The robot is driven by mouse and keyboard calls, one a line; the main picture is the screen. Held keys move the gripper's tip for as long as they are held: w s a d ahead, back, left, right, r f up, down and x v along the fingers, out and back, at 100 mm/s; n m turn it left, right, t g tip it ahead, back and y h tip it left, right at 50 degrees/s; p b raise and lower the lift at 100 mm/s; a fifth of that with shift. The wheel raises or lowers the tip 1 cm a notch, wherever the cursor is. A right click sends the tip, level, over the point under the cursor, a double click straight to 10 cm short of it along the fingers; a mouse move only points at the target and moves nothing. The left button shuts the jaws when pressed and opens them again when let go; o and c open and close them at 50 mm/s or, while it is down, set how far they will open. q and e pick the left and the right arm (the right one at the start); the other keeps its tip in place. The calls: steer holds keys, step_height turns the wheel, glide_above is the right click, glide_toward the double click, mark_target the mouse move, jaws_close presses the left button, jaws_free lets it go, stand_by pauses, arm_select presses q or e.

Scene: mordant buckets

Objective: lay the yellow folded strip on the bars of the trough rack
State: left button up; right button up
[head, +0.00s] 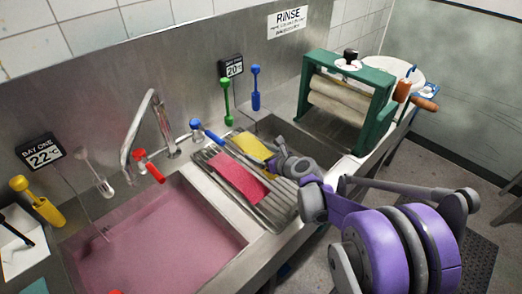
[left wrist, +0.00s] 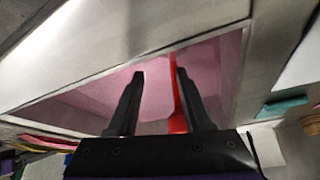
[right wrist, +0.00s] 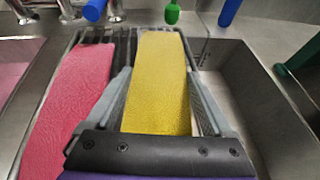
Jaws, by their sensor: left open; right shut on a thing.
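The pink bath (head: 150,245) fills the left basin. A green-framed roller wringer (head: 345,95) stands right of the empty basin.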

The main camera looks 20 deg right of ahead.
steer(key=shift+f, duration=0.65)
steer(key=o, duration=1.2)
steer(key=shift+c, duration=0.2)
